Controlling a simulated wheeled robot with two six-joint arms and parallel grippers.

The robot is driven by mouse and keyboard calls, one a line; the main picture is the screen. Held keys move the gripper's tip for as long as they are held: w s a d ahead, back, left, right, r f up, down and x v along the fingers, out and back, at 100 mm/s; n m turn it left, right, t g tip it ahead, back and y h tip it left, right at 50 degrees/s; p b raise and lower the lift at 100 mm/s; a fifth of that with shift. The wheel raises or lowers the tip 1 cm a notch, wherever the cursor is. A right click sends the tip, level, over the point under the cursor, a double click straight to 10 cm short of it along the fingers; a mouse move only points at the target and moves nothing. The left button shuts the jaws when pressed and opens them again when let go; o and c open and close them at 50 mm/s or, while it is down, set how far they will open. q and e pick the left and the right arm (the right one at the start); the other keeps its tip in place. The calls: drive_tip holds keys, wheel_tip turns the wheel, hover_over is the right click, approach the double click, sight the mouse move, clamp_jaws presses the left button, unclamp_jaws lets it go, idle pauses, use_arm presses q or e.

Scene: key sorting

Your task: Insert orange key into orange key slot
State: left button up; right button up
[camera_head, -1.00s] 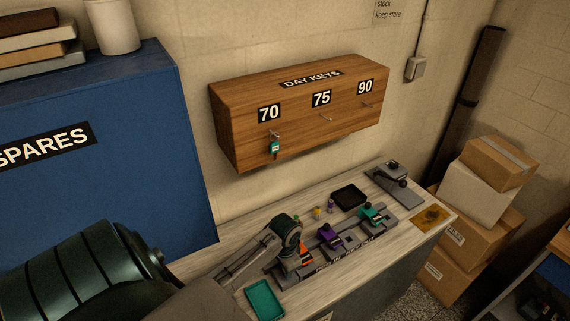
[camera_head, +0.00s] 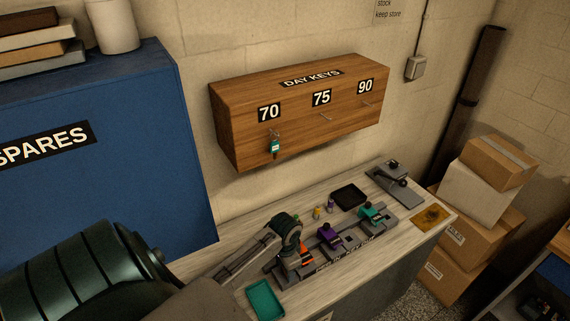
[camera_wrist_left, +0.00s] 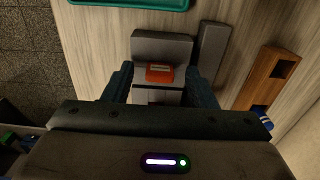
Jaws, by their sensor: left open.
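My left gripper (camera_head: 293,262) is over the near-left end of the grey key rack (camera_head: 345,262). In the left wrist view its fingers (camera_wrist_left: 159,88) are open, one on each side of an orange piece (camera_wrist_left: 159,74). That piece sits on a grey block (camera_wrist_left: 162,46); I cannot tell how deep it is in the slot. In the head view the orange piece (camera_head: 307,253) shows beside the gripper, which partly hides it. A purple piece (camera_head: 329,236) and a teal piece (camera_head: 371,212) sit farther along the rack. My right gripper is not in view.
A teal tray (camera_head: 265,299) lies on the bench near the gripper, and a black tray (camera_head: 349,195) is behind the rack. A wooden key box (camera_head: 300,120) hangs on the wall with a teal-tagged key (camera_head: 275,147). A blue cabinet (camera_head: 110,190) stands left.

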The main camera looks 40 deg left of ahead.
use_arm(q)
wheel_tip(320, 180, up, 9)
drive_tip(key=shift+b, duration=1.15)
drive_tip(key=shift+r, duration=0.6)
